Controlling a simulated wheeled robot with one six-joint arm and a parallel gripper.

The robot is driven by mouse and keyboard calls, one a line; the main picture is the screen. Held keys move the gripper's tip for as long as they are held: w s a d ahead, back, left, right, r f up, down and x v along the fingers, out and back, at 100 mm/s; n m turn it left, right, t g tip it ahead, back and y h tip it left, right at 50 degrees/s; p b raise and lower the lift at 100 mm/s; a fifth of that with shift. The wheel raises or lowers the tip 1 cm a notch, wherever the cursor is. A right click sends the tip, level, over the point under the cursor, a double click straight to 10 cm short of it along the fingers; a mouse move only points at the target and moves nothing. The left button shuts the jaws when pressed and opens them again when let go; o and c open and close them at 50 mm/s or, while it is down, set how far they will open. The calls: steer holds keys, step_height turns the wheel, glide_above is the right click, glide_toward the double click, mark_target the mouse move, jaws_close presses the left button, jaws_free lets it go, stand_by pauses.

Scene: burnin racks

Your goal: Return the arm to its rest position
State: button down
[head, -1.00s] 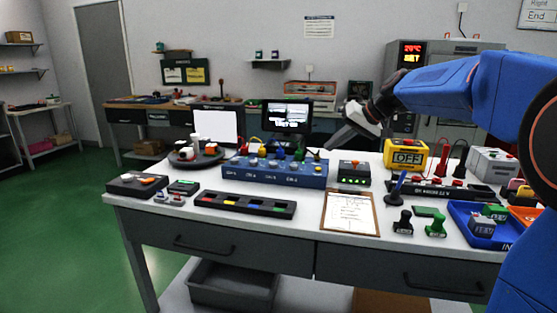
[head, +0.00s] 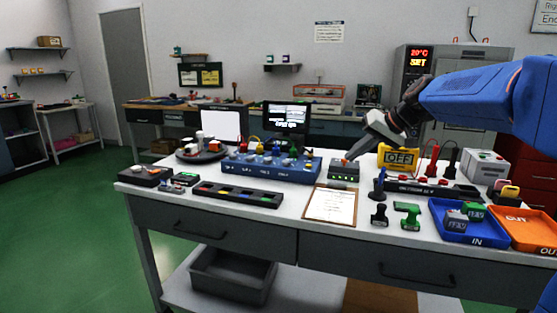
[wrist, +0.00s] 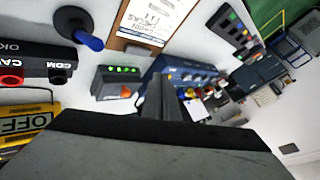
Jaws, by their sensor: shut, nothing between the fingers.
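My blue arm reaches in from the right in the head view. My gripper (head: 357,150) hangs above the back of the workbench, over the small black box with the orange switch and green lights (head: 344,171). In the wrist view the closed fingers (wrist: 158,95) point towards the blue panel (wrist: 172,70), with the green-lit box (wrist: 120,82) to their left. The gripper is shut and empty. It appears apart from the things on the bench.
The white bench (head: 300,207) is crowded. A clipboard (head: 331,205), a yellow OFF box (head: 398,158), a blue IN tray (head: 468,238) and an orange OUT tray (head: 520,246) stand on it. A monitor (head: 287,117) stands behind. Green floor at left is clear.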

steer(key=s+d+f+h, duration=0.2)
steer(key=s+f, duration=0.5)
steer(key=s, duration=0.6)
steer(key=s+d+f+h, duration=0.2)
steer(key=s+f, duration=0.5)
steer(key=s, duration=0.6)
steer(key=s+d+f+g+h, duration=0.1)
steer(key=s+f, duration=0.6)
steer(key=s, duration=0.7)
steer(key=shift+d+m+h, duration=0.3)
steer(key=shift+d+h, duration=0.25)
steer(key=shift+h, duration=0.15)
stand_by(2.2)
